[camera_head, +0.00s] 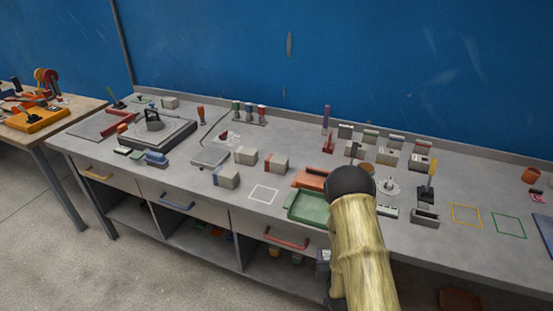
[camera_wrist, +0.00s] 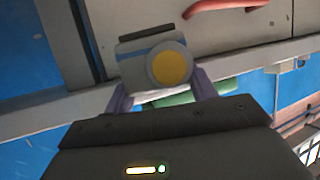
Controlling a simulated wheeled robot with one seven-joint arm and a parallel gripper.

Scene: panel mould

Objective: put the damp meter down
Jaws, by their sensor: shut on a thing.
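In the wrist view my gripper (camera_wrist: 161,82) is shut on a boxy pale grey device with a blue band and a round yellow face, which appears to be the damp meter (camera_wrist: 132,68). One finger is on each side of it. It is held in front of the bench, with a drawer front behind it. Square outlines are marked on the grey bench (camera_head: 420,258): a white one (camera_head: 263,194), a yellow one (camera_head: 466,215) and a green one (camera_head: 508,225).
A green tray (camera_head: 308,207) and an orange tray (camera_head: 309,179) lie beside my wrist. Grey holders (camera_head: 425,217) stand right of my arm. A red drawer handle (camera_head: 286,240) juts out at the front.

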